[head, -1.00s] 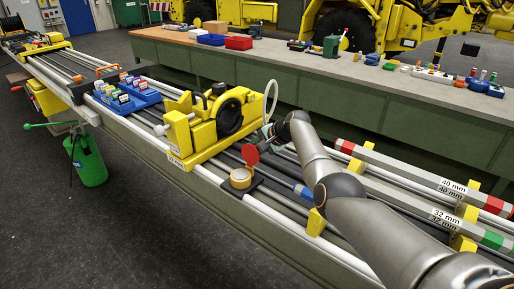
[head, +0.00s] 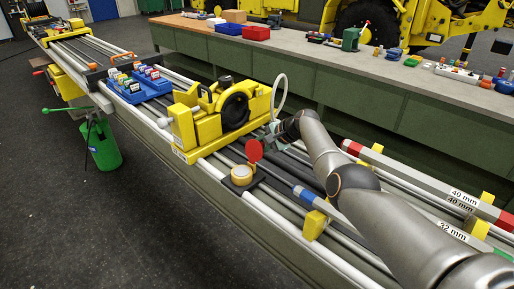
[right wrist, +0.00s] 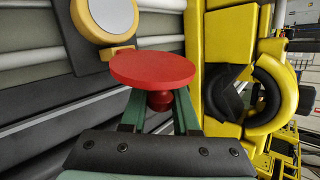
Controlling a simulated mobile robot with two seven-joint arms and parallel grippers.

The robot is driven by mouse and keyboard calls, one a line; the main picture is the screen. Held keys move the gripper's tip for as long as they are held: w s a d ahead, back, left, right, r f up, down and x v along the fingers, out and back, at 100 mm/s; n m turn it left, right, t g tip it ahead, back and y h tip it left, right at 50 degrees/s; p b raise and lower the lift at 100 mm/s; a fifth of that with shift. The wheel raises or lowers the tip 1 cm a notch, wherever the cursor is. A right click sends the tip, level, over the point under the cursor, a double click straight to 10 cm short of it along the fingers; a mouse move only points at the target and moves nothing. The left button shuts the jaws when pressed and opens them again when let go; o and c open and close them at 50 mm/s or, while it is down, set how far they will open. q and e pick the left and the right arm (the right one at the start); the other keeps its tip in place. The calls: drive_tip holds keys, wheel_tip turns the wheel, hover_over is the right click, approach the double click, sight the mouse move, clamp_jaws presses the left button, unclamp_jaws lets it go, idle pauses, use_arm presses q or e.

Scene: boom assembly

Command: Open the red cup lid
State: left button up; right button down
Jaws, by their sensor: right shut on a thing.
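The red lid (head: 254,151) stands steeply tilted beside the top of a small yellow cup (head: 241,181), leaving the cup's pale round top uncovered. In the right wrist view the red lid (right wrist: 152,69) is a flat disc with a red knob (right wrist: 160,101) underneath. My right gripper (head: 267,141) is shut on the knob; its green fingers (right wrist: 158,112) lie on either side of it. The cup (right wrist: 113,16) is just beyond the lid there, with a yellow tab (right wrist: 115,52) at the lid's edge. Whether lid and tab are joined is unclear. My left gripper is out of view.
The cup sits on a dark plate (head: 236,188) on the long rail bench. A yellow machine with a black ring (head: 235,108) stands close behind it. Yellow blocks (head: 314,225) and pipes lie to the right. A blue tray (head: 139,88) of bottles is farther left.

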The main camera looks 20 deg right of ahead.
sight(263, 143)
drive_tip(key=c, duration=0.7)
unclamp_jaws()
drive_tip(key=shift+o, duration=0.2)
drive_tip(key=shift+d+r+p, duration=0.1)
drive_tip(key=shift+r+p, duration=0.1)
drive_tip(key=shift+p, duration=0.15)
drive_tip(key=p+v, duration=0.2)
drive_tip(key=p, duration=0.1)
drive_tip(key=shift+s+d+r, duration=0.1)
drive_tip(key=shift+s+r, duration=0.1)
drive_tip(key=shift+r, duration=0.1)
drive_tip(key=v, duration=0.9)
drive_tip(key=shift+s, duration=0.25)
drive_tip(key=shift+f, duration=0.1)
